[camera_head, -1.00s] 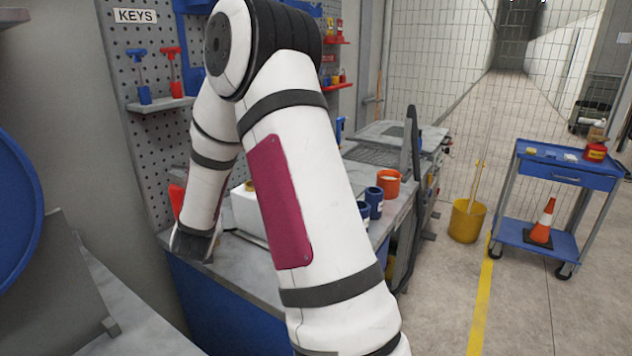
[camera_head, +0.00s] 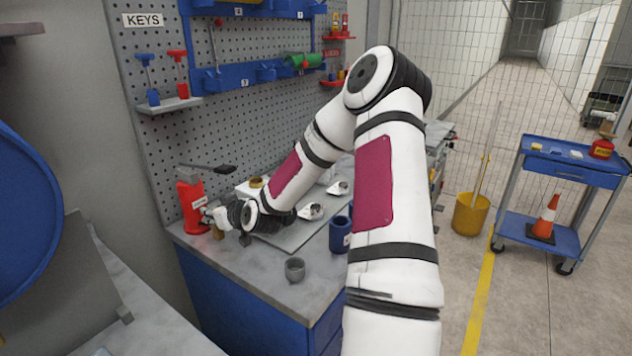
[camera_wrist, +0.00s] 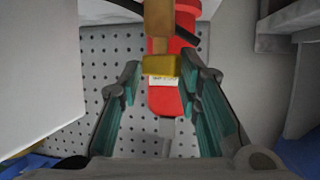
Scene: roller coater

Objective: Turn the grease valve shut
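A red cylinder (camera_head: 188,208) with a pale label and a black lever on top stands at the back left of the bench; it seems to be the grease unit. In the wrist view the red cylinder (camera_wrist: 168,98) shows behind a brass block (camera_wrist: 160,65) with a brown stem, perhaps the valve. My gripper (camera_wrist: 168,80) is open, with one teal-padded finger on each side of the brass block in the picture. I cannot tell whether either finger touches it. In the head view my wrist (camera_head: 245,215) is beside the cylinder and my fingertips are hard to make out.
A grey cup (camera_head: 294,269) stands near the bench's front edge, and a blue cup (camera_head: 340,234) is to its right. White-and-metal parts (camera_head: 311,211) lie on a grey plate. A pegboard (camera_head: 240,120) rises behind, with red and blue keys on a shelf (camera_head: 170,105).

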